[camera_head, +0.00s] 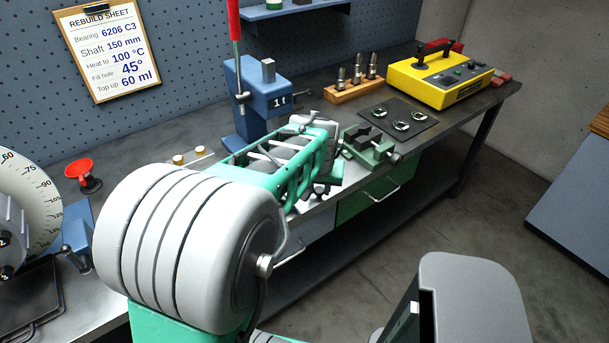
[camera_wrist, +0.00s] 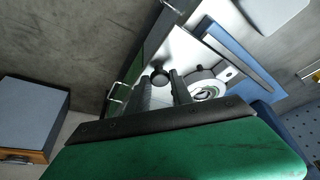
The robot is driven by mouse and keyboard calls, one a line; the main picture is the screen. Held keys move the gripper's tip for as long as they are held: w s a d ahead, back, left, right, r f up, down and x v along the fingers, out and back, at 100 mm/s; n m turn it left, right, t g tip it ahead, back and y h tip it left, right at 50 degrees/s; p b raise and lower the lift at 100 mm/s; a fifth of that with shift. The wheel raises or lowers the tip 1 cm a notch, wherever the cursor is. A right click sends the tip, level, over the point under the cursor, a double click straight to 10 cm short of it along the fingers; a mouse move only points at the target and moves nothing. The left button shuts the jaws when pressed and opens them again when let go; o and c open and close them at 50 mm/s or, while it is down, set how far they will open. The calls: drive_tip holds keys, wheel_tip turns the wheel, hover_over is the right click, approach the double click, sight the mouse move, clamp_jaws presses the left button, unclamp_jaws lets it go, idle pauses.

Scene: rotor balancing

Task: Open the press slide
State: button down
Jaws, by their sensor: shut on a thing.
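The blue press (camera_head: 248,121) stands on the bench against the pegboard, with a red-handled lever (camera_head: 234,22) upright at its left. My arm covers the lower front of the press in the head view, so the slide cannot be made out there. In the wrist view, my gripper (camera_wrist: 161,78) has its two dark fingers on either side of a small dark round knob (camera_wrist: 159,73) and is shut on it. Beyond the fingers are a pale surface and a light plate with a metal ring (camera_wrist: 205,93). How far the slide stands open cannot be told.
Right of the press are a wooden block with metal pins (camera_head: 355,89), a dark mat with rings (camera_head: 399,118), a green vise (camera_head: 371,147) and a yellow case (camera_head: 438,75).

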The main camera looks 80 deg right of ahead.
drive_tip(key=shift+s+a, duration=0.3)
drive_tip(key=shift+s, duration=0.1)
drive_tip(key=c, duration=1.1)
unclamp_jaws()
drive_tip(key=v, duration=0.8)
drive_tip(key=shift+w+b, duration=0.1)
drive_tip(key=shift+b, duration=0.2)
drive_tip(key=shift+f, duration=0.1)
